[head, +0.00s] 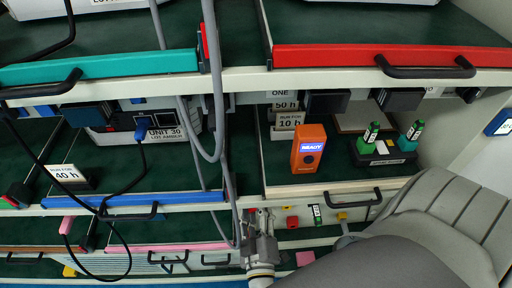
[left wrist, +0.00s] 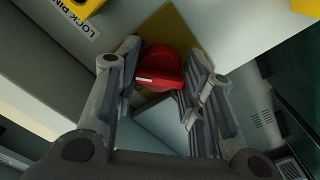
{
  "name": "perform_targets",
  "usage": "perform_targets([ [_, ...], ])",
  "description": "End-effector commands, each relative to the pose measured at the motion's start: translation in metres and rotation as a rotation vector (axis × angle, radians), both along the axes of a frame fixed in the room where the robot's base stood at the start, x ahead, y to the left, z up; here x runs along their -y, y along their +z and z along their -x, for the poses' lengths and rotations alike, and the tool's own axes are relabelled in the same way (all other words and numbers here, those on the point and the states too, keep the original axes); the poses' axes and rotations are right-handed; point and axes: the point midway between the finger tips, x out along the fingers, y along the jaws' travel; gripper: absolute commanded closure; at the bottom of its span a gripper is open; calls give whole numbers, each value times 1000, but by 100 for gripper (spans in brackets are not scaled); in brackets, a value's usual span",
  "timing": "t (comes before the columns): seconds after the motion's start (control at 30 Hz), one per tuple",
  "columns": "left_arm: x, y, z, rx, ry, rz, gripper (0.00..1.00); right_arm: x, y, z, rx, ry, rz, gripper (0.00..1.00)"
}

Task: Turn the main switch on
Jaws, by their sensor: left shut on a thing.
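The main switch shows in the left wrist view as a red rotary knob (left wrist: 160,70) on a yellow plate (left wrist: 178,32), fixed to a pale panel. My left gripper (left wrist: 162,92) has its fingers on either side of the knob and is shut on it. In the head view, what appears to be the same gripper (head: 260,222) is at the rack's lower middle, by an upright post. The knob cannot be made out there. My right gripper is not in view.
A label reading LOCK PIN (left wrist: 80,19) is beside a yellow part (left wrist: 82,5). Grey cables (head: 217,110) hang close to the gripper. Shelves hold an orange READY device (head: 309,149) and a black holder with green items (head: 385,157). Drawer handles (head: 353,205) stick out nearby.

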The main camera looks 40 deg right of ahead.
Motion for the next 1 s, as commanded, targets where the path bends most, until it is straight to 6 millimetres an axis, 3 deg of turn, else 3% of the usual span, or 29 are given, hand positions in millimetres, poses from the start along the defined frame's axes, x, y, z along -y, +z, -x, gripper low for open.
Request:
perform_targets([
  [0.37, 0, -2, 1, 10, -2, -20, 87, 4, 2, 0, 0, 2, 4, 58],
  [0.4, 0, -2, 1, 10, -2, -20, 58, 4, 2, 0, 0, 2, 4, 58],
  [0.53, 0, -2, 1, 10, -1, -20, 41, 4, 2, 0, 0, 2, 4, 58],
  [0.87, 0, -1, 1, 11, -1, -18, 41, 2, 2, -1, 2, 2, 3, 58],
  [1.0, -6, -2, 11, 10, -2, -20, 41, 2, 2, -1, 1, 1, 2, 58],
])
